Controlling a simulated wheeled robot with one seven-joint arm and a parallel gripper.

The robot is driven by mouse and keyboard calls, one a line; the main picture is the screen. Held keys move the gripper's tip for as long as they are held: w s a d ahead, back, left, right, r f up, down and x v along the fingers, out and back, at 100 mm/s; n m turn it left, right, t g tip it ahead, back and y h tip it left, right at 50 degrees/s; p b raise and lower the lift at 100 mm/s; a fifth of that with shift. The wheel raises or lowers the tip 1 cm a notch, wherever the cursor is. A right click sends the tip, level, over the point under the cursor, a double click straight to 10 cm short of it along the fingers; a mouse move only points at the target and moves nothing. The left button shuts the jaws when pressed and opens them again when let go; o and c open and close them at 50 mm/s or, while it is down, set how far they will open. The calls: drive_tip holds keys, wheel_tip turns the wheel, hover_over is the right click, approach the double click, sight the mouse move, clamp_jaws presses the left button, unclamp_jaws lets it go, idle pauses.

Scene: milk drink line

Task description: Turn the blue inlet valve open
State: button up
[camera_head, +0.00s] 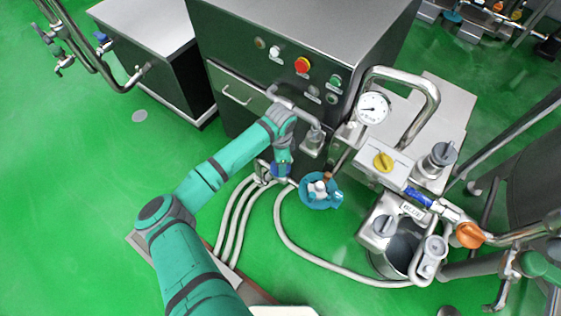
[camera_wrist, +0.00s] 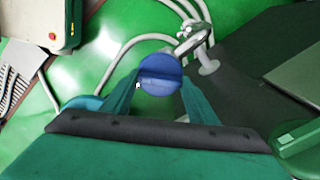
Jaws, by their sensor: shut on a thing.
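The blue inlet valve (camera_wrist: 160,75) is a round blue knob with a raised grip bar, in the middle of the wrist view. The fingers of my gripper (camera_wrist: 155,92) stand on its left and right sides and are shut on it. In the head view the blue valve (camera_head: 281,170) shows low on the front of the machine, largely covered by my wrist. My gripper (camera_head: 282,163) reaches down to it there. The metal pipe fitting (camera_wrist: 192,38) of the valve shows just beyond the knob. The knob's exact turn angle is hard to read.
The steel machine cabinet (camera_head: 300,70) has a red button and handles. Pale hoses (camera_head: 290,235) run over the green floor. A pressure gauge (camera_head: 372,107), a yellow knob (camera_head: 383,161), an orange knob (camera_head: 469,235) and pipes crowd the right. Green floor (camera_head: 80,180) at left is free.

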drive_tip(key=n, duration=0.4)
drive_tip(key=shift+a+r+n, duration=0.1)
drive_tip(key=shift+n, duration=2.5)
drive_tip(key=o, duration=1)
drive_tip(key=shift+o, duration=0.2)
wheel_tip(320, 180, up, 11)
